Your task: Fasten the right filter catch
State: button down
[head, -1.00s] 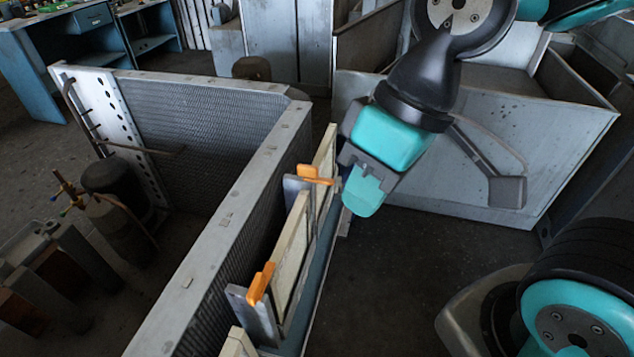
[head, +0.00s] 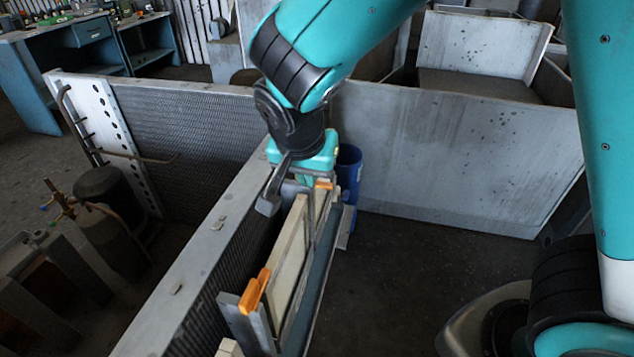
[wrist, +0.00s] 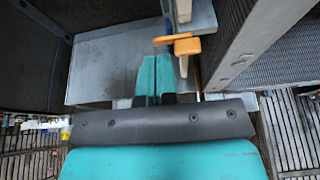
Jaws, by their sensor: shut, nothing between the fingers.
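Two orange catches sit on grey posts along the filter row. The near catch (head: 255,292) stands tilted up at the front post in the head view. The far catch (head: 324,185), farther right in the picture, is partly hidden by my gripper; in the wrist view it (wrist: 187,46) shows as an orange knob with a thin arm reaching left. My gripper (head: 306,181) is over the far post, pointing down. In the wrist view its teal fingers (wrist: 153,62) are together and empty, with their tips close to the arm's left end. I cannot tell if they touch.
Cream-framed filters (head: 290,258) stand in a rail beside the long grey housing wall (head: 205,262). A blue bin (head: 349,170) is behind my gripper. A grey panel (head: 455,160) stands behind; the floor (head: 430,255) to the right is clear.

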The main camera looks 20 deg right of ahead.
jog(key=w+d+f+p, duration=0.1)
jog(key=w+d+f, duration=0.3)
jog(key=f, duration=0.5)
jog(key=shift+w+d, duration=0.25)
jog(key=shift+w, duration=0.85)
jog(key=shift+a, duration=0.15)
